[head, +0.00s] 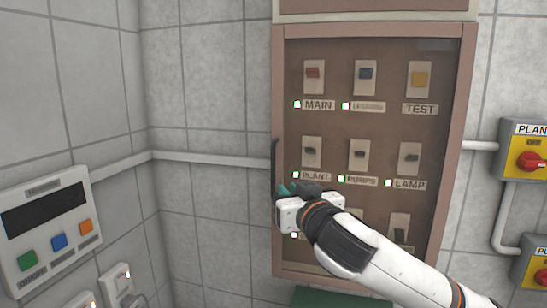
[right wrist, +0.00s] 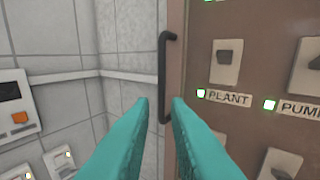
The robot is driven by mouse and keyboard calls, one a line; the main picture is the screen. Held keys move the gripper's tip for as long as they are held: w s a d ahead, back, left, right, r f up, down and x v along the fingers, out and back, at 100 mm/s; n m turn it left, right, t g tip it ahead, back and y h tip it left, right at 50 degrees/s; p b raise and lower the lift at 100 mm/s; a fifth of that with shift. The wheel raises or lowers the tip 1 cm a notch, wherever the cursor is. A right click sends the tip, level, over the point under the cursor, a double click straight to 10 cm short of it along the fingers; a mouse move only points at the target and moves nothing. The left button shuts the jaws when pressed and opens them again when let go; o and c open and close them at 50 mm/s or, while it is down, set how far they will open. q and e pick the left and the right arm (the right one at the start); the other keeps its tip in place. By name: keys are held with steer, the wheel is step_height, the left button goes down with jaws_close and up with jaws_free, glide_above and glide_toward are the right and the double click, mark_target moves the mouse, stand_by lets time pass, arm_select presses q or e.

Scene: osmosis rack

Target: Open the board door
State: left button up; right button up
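The board (head: 459,150) is a brown-framed wall cabinet with a see-through front door, which looks closed. Its black vertical bar handle (head: 274,150) is on the door's left edge. The handle (right wrist: 163,75) also shows upright in the right wrist view. My right gripper (head: 284,189) is at the handle's lower part. In the right wrist view its teal fingers (right wrist: 160,100) are apart, with the handle's lower end seen in the gap between the tips. I cannot tell whether they touch it. My left gripper is not in view.
Behind the door are labelled switches with green lights. A control panel (head: 45,226) with coloured buttons is on the left wall. Yellow boxes (head: 517,168) with red knobs are at the right. A pale conduit (head: 215,159) crosses the tiled wall.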

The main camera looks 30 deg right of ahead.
mark_target(274, 168)
steer(key=p+x, duration=0.2)
steer(key=x, duration=0.1)
steer(key=r+p+x, duration=0.1)
steer(key=p+x, duration=0.1)
steer(key=x, duration=0.2)
steer(key=r+p+x, duration=0.1)
steer(key=p+x, duration=0.1)
steer(key=x, duration=0.2)
steer(key=shift+s+d, duration=0.1)
steer(key=shift+d, duration=0.05)
steer(key=shift+w+f, duration=0.15)
steer(key=shift+w, duration=0.25)
steer(key=shift+d, duration=0.1)
jaws_close()
